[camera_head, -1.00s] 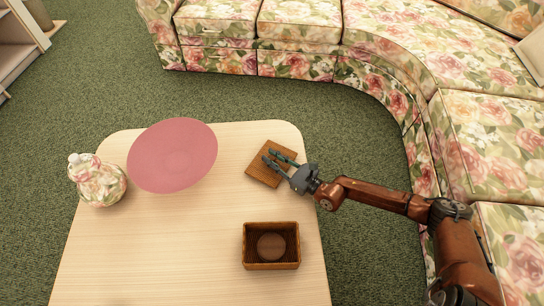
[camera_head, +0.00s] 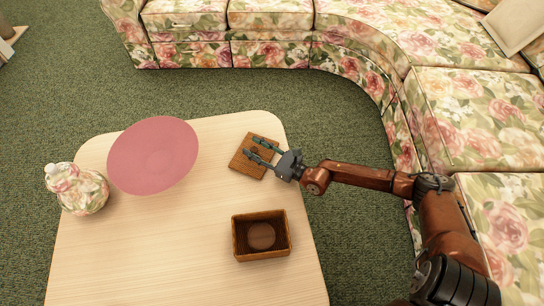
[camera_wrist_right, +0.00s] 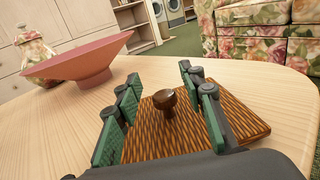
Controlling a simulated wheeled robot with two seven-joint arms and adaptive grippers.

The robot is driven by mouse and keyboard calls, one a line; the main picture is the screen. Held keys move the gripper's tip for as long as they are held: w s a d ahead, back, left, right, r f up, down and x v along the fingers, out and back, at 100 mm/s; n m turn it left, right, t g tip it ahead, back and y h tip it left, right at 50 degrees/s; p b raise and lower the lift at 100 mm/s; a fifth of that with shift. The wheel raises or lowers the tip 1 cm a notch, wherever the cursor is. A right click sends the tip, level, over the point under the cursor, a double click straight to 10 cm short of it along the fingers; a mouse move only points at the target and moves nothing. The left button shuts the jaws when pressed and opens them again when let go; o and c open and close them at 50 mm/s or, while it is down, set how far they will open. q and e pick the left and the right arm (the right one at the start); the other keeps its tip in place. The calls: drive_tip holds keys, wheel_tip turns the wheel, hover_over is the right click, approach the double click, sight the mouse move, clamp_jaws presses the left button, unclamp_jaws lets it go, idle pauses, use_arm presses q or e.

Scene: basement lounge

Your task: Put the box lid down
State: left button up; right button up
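The box lid (camera_head: 241,163) is a square brown woven panel lying flat on the pale wooden table near its far right corner. Its round dark knob (camera_wrist_right: 165,99) stands up from the middle in the right wrist view. My right gripper (camera_head: 255,147) is over the lid, its green-padded fingers spread to either side of the knob with clear gaps. The gripper (camera_wrist_right: 158,92) is open and holds nothing. The open wicker box (camera_head: 261,254) stands nearer the front of the table, with a round brown patch inside. My left gripper is not in view.
A pink bowl (camera_head: 153,155) and a floral lidded jar (camera_head: 82,190) stand on the left of the table (camera_head: 165,245). The table's front middle is clear. A floral sofa (camera_head: 475,115) curves behind and to the right.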

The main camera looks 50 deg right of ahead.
drive_tip(key=s+p, duration=0.1)
drive_tip(key=s, duration=0.2)
drive_tip(key=s+d+p, duration=0.1)
drive_tip(key=s, duration=0.2)
drive_tip(key=s+d+p, duration=0.1)
drive_tip(key=s, duration=0.3)
drive_tip(key=shift+r, duration=0.1)
drive_tip(key=shift+s+p, duration=0.45)
drive_tip(key=shift+s, duration=0.25)
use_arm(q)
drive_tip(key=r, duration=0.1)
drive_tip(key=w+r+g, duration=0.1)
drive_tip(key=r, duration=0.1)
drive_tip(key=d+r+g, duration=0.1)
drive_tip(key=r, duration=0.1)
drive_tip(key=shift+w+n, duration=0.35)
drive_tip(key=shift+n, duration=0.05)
use_arm(e)
drive_tip(key=shift+f, duration=0.2)
drive_tip(key=shift+d, duration=0.1)
